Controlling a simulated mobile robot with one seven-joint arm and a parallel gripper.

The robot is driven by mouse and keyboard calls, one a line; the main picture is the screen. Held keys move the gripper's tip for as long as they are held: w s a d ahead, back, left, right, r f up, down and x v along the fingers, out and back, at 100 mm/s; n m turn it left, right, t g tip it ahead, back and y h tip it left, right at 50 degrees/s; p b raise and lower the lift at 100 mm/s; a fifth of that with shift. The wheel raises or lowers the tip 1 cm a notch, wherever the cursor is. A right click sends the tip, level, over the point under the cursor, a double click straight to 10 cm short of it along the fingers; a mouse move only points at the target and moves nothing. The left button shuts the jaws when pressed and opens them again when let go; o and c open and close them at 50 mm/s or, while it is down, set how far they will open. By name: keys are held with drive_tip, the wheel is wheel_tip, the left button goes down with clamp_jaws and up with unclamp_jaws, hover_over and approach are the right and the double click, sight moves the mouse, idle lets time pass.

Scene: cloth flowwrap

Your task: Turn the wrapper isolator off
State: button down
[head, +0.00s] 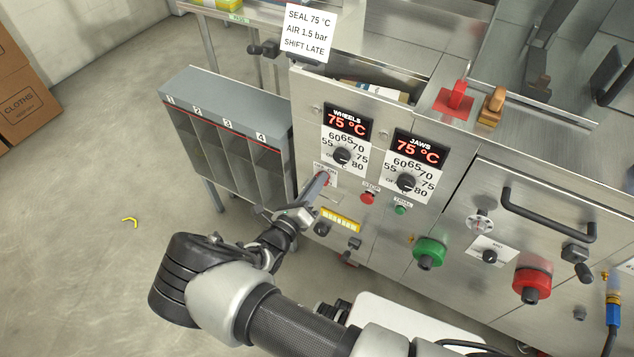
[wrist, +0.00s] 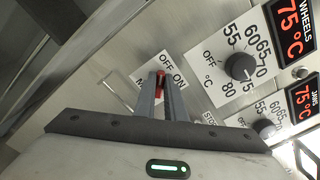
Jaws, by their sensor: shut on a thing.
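The isolator is a small red handle (wrist: 160,80) on a white plate marked ON and OFF (wrist: 179,80), on the steel front panel. In the head view the red handle (head: 325,176) shows just past my fingertips, left of the dials. My gripper (head: 320,184) reaches up to the panel, its two grey fingers closed on the handle. In the wrist view my gripper (wrist: 163,92) has one finger on each side of the red handle. The fingers cover part of the plate, and the handle's exact angle is hard to tell.
The WHEELS dial (head: 343,156) and JAWS dial (head: 406,182) sit to the right, under displays reading 75 °C. A red STOP button (head: 367,198) and green button (head: 400,210) are close by. A grey numbered rack (head: 225,140) stands left. Open floor lies further left.

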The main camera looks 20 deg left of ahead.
drive_tip(key=c, duration=1.8)
unclamp_jaws()
drive_tip(key=shift+s, duration=0.1)
drive_tip(key=s, duration=0.5)
drive_tip(key=s+a+p, duration=0.1)
drive_tip(key=s, duration=1.1)
drive_tip(key=shift+a, duration=0.2)
